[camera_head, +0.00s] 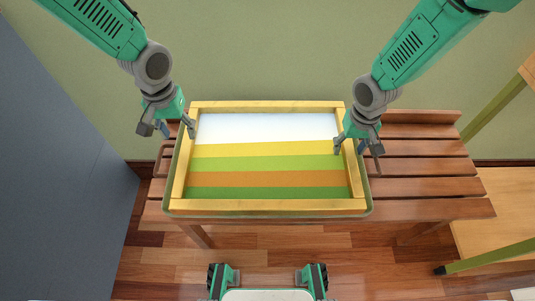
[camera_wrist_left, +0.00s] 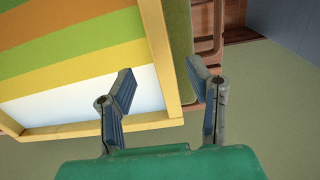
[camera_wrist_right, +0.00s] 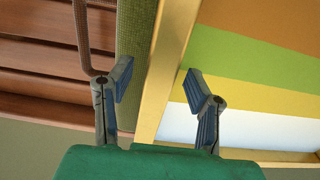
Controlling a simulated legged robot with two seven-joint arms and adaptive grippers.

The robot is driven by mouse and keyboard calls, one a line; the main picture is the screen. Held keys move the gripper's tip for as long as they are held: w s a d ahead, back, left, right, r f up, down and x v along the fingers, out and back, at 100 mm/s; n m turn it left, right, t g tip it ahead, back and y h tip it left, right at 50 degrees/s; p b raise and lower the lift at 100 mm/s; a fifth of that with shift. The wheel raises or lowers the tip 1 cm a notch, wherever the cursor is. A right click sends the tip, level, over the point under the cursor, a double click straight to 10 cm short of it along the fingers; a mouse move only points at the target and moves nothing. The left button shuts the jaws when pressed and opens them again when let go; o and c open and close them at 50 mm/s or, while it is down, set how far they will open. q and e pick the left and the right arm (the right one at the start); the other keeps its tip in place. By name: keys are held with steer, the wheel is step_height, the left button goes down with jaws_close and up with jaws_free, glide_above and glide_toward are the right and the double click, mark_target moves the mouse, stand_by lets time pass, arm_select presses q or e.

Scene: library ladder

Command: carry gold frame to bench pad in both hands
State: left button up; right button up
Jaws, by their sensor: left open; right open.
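The gold frame (camera_head: 265,205) holds a striped picture of white, yellow, green and orange bands. It lies on the green bench pad (camera_head: 368,205), whose edge shows around it on the slatted wooden bench. My left gripper (camera_head: 176,128) is open at the frame's left side. In the left wrist view the open fingers (camera_wrist_left: 165,95) have the frame's side rail (camera_wrist_left: 160,50) and pad edge between them. My right gripper (camera_head: 357,148) is open at the frame's right side. In the right wrist view its fingers (camera_wrist_right: 160,95) stand either side of the gold rail (camera_wrist_right: 165,70).
The wooden bench (camera_head: 430,185) extends to the right with bare slats. A blue-grey panel (camera_head: 60,170) stands at the left. A wooden table with green legs (camera_head: 495,255) is at the right. The green wall (camera_head: 265,50) rises behind.

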steer(key=shift+r, duration=0.25)
arm_select(q)
step_height(320, 180, up, 5)
steer(key=shift+f, duration=0.1)
arm_select(e)
step_height(320, 180, up, 11)
steer(key=shift+r, duration=0.2)
stand_by(0.4)
